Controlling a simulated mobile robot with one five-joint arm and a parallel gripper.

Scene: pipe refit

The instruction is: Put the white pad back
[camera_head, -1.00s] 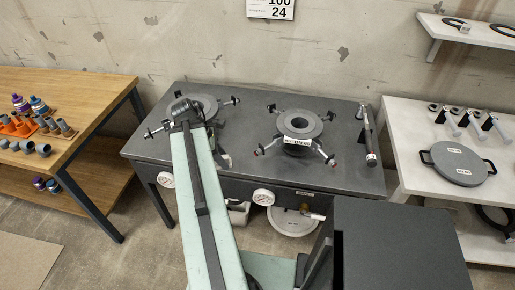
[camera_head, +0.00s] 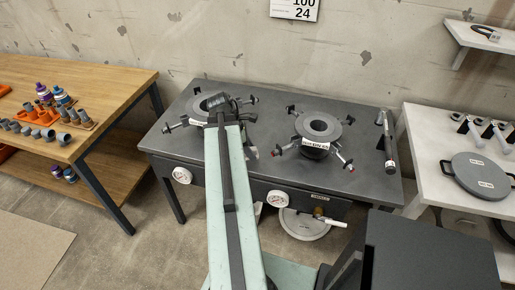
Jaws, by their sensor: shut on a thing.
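My gripper (camera_head: 221,104) is at the far end of my pale green arm, over the left flange (camera_head: 200,107) on the dark grey bench (camera_head: 264,112). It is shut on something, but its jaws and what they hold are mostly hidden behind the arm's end. I cannot make out a white pad anywhere in the view. The left flange has several clamp bolts round it and is partly covered by my arm. The right flange (camera_head: 318,128) stands open to view, with a white label on its front and several clamps round it.
A wrench-like tool (camera_head: 388,138) lies at the bench's right edge. Gauges (camera_head: 278,198) sit on its front. A wooden table (camera_head: 90,88) with coloured fittings stands left. A white table (camera_head: 430,128) with a grey round lid (camera_head: 482,175) stands right. A round plate (camera_head: 304,226) shows below the bench.

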